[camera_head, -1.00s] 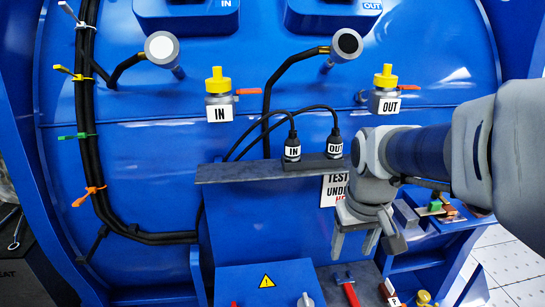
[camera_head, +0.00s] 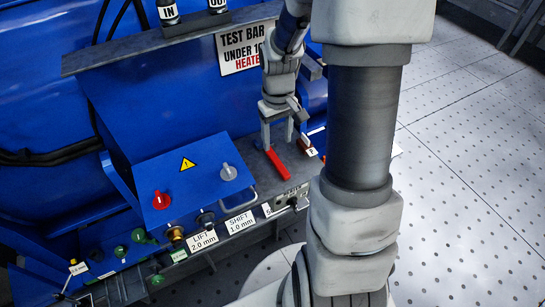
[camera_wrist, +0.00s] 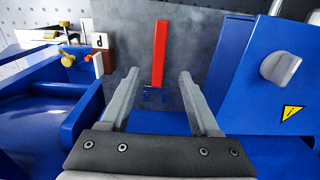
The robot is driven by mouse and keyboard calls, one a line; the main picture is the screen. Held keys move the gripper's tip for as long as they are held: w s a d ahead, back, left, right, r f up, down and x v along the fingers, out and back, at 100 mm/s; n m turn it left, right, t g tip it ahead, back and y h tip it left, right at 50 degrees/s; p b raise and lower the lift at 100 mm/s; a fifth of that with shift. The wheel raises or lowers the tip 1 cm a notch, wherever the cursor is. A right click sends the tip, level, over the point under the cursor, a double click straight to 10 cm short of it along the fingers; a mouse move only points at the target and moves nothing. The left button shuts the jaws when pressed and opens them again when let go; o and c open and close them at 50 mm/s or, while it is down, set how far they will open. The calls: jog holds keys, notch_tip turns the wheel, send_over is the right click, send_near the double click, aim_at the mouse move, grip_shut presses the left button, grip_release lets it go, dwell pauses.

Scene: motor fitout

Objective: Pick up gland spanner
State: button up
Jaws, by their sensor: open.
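A long red bar-shaped handle (camera_head: 277,163) lies on the grey ledge right of the blue control box; it looks like the gland spanner, but its full shape is not clear. In the wrist view the red handle (camera_wrist: 159,55) runs lengthwise, its near end between my fingers. My gripper (camera_head: 285,143) is above it, pointing down, with its fingers apart. In the wrist view my gripper (camera_wrist: 159,78) is open and empty, one finger on each side of the handle's line. I cannot tell the remaining height gap.
The blue control box (camera_wrist: 270,85) with a grey knob (camera_wrist: 281,68) stands close on the right in the wrist view. A blue housing (camera_wrist: 40,115) and brass fittings (camera_wrist: 68,60) are on the left. A sign (camera_head: 246,48) hangs behind my gripper.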

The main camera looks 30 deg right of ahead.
aim_at(277, 161)
notch_tip(277, 161, down, 8)
jog(key=shift+w+d+f+b, duration=0.1)
jog(key=shift+f+b, duration=0.15)
jog(key=shift+b, duration=0.4)
grip_shut()
dwell(1.2)
